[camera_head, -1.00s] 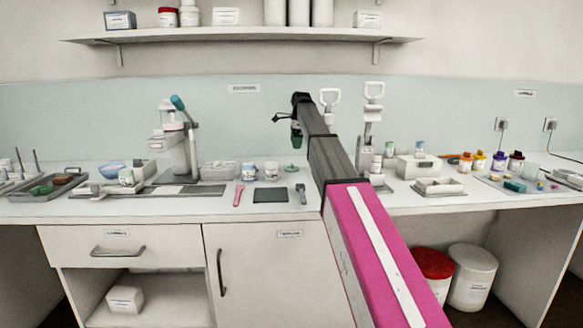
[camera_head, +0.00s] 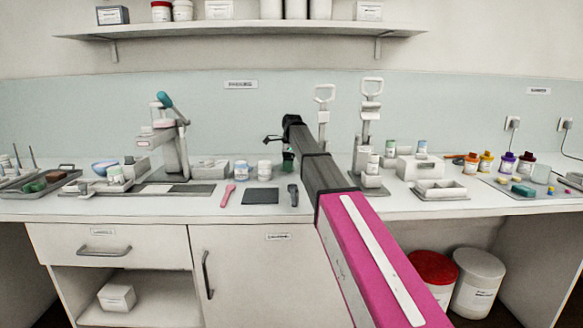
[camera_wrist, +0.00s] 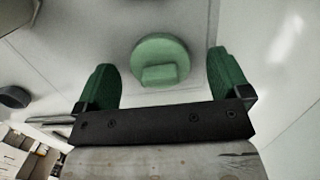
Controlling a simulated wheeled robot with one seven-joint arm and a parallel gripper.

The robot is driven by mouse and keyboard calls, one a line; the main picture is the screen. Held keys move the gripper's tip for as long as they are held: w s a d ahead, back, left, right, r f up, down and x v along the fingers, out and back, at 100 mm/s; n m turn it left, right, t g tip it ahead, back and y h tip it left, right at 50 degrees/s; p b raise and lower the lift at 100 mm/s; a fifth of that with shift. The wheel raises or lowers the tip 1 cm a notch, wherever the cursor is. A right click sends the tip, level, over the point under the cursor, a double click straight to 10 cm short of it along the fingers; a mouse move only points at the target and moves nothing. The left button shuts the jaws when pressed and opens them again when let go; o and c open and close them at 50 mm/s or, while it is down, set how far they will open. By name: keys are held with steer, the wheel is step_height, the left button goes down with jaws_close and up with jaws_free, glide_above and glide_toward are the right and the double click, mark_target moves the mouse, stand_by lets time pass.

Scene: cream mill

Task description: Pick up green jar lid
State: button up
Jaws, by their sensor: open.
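The green jar lid (camera_wrist: 160,58) lies on the white counter in the wrist view. It is a round disc with a raised block-shaped grip on top. My gripper (camera_wrist: 163,78) is open, with one green finger to the left of the lid and one to the right. The lid sits between the fingers and a little beyond them, with gaps on both sides. In the head view my gripper (camera_head: 288,160) is low over the counter, and the lid is hidden behind it and my arm.
Two small white jars (camera_head: 264,170) stand left of my gripper. A dark mat (camera_head: 261,196), a pink tool (camera_head: 227,195) and a dark tool (camera_head: 293,195) lie in front. A lever press (camera_head: 370,140) stands to the right. The wall rises behind.

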steer(key=c, duration=1)
steer(key=shift+o, duration=0.2)
steer(key=shift+r, duration=0.1)
